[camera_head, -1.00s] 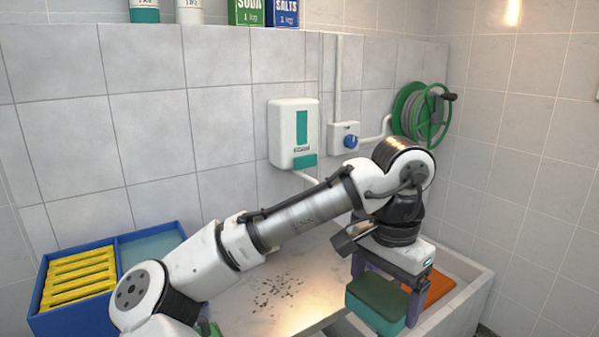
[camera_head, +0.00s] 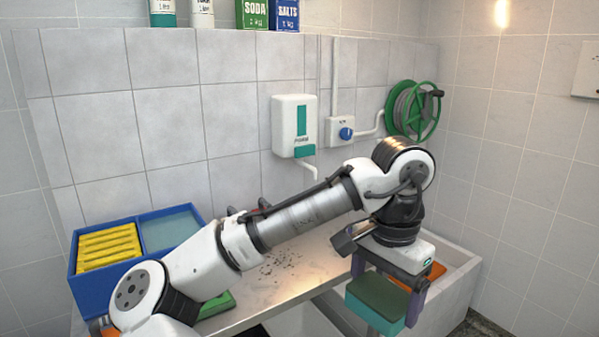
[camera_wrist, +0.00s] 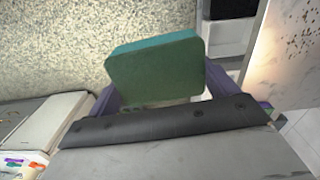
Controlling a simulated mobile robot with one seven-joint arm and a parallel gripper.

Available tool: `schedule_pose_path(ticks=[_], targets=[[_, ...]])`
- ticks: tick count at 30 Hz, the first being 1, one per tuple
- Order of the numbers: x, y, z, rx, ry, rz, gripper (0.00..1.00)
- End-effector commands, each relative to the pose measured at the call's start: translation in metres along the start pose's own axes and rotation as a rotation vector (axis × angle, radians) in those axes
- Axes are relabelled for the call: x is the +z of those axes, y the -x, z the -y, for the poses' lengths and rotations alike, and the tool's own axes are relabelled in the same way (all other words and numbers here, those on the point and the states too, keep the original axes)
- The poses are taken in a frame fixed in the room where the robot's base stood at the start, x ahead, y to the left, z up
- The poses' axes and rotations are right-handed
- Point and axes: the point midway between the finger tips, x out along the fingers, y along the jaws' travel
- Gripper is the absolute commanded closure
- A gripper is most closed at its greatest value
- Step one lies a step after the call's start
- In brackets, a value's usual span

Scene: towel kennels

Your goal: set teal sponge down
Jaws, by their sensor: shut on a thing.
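The teal sponge (camera_head: 375,303) is a block with a dark green top face and lighter teal sides. My gripper (camera_head: 388,285) is shut on it and holds it in the air at the lower right in the head view, in front of the pale basin. In the wrist view the sponge (camera_wrist: 155,70) sits between the two purple fingers, slightly tilted. The pale worktop (camera_head: 325,262) lies left of the gripper, with a scatter of dark specks (camera_head: 275,262) on it. The speckled surface behind the sponge in the wrist view is apart from it.
A blue two-part tray (camera_head: 85,293) with a yellow slatted insert (camera_head: 108,246) stands at the left of the worktop. A green flat item (camera_head: 216,304) lies beside my arm. An orange item (camera_head: 433,271) shows in the basin (camera_head: 462,285). A dispenser (camera_head: 294,126) and hose reel (camera_head: 413,110) hang on the wall.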

Motion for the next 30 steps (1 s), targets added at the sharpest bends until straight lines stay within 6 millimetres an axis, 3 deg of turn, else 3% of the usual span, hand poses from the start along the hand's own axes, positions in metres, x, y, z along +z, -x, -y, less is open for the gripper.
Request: schedule_pose_path(ticks=[11,17,21,30], targets=[[-0.035,-0.056,0.067,0.007,0.136,0.003,0.36],[-0.051,-0.122,0.124,0.011,0.291,0.005,0.36],[-0.052,-0.179,0.158,0.013,0.412,0.006,0.36],[-0.038,-0.286,0.193,0.011,0.606,0.005,0.36]])
